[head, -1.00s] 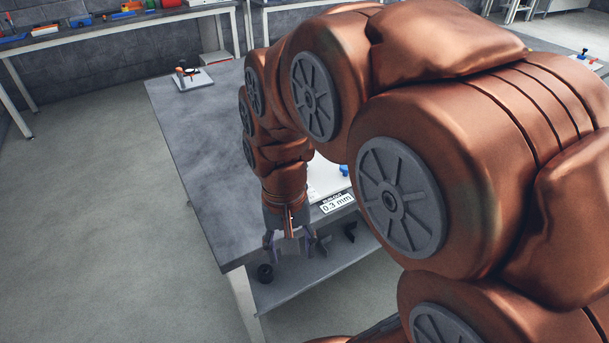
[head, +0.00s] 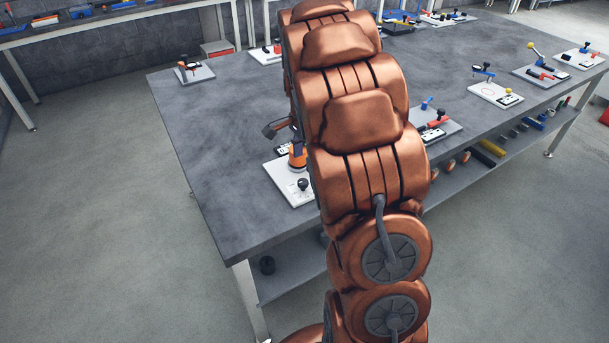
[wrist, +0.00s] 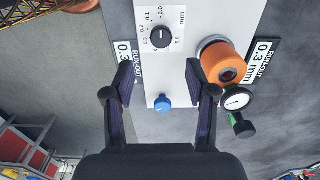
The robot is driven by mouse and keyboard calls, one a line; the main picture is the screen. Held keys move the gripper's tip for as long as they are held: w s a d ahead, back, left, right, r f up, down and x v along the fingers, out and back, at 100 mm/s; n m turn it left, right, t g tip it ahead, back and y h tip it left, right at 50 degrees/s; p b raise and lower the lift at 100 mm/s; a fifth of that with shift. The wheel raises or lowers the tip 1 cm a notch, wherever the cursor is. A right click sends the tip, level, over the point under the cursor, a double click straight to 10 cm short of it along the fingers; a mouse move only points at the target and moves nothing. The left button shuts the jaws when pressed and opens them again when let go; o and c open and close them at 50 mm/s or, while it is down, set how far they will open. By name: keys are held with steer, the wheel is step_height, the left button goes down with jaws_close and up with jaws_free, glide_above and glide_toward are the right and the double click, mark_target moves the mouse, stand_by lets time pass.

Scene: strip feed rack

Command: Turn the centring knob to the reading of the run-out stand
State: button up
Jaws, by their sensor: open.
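In the wrist view my gripper (wrist: 162,95) is open, its two dark fingers apart with nothing between them. The black centring knob (wrist: 160,37) stands beyond the fingertips on a white panel, inside a scale in mm from 0.0 upward; its pointer is too small to read. A run-out label (wrist: 262,62) at the right reads 0.3 mm, and another label (wrist: 125,58) at the left also shows 0.3. An orange roller (wrist: 218,62) and a round dial gauge (wrist: 237,99) are right of the right finger.
A blue knob (wrist: 162,102) shows between the fingers, lower on the panel. In the head view several other small stands, such as one with a yellow part (head: 497,94), are on the grey table (head: 235,215). The table's left side is mostly clear.

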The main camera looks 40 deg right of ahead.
mark_target(305, 180)
steer(key=shift+w+d+f+p, duration=0.1)
steer(key=shift+f+p, duration=1.2)
steer(key=shift+f, duration=2.7)
jaws_close()
